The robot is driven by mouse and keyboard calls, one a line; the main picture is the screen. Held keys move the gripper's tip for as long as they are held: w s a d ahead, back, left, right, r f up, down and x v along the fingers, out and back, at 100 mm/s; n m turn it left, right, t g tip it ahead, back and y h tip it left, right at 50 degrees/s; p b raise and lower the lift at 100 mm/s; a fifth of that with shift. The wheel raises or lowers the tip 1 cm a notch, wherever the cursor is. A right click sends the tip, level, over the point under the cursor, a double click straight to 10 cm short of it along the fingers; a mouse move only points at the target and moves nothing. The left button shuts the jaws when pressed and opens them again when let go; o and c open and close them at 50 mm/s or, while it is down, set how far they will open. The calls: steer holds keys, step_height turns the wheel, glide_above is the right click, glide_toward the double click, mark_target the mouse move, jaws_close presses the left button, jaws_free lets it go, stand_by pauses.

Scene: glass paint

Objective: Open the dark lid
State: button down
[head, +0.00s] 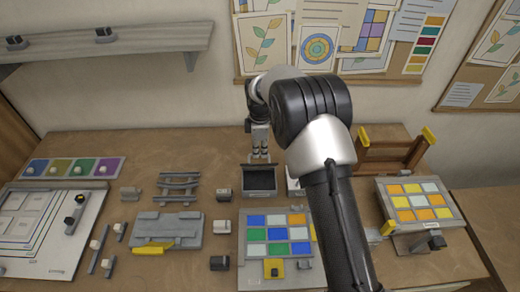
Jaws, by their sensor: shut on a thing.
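A small box (260,194) with a grey front stands at the back middle of the table. Its dark lid or dark top (260,178) faces up toward the camera. I cannot tell how far the lid is raised. My gripper (259,158) points down at the back edge of this dark part, its two fingers close to it. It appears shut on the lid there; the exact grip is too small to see. My arm covers the area just right of the box.
A colour-tile panel (243,248) lies in front of the box. A grey block (223,195) stands close on its left, a partly hidden white item (292,184) on its right. A tilted tile board (450,211) and wooden rack (395,150) stand at right. A shelf (150,42) hangs upper left.

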steer(key=shift+w+r, duration=0.1)
stand_by(0.3)
steer(key=shift+w+r, duration=0.1)
steer(key=shift+w, duration=0.4)
steer(key=shift+w+p, duration=0.45)
steer(key=shift+w, duration=0.8)
steer(key=c, duration=1.9)
jaws_free()
steer(key=shift+s, duration=0.25)
steer(key=shift+c, duration=0.2)
steer(key=shift+o, duration=1.1)
steer(key=shift+w+f, duration=0.1)
steer(key=shift+f, duration=0.1)
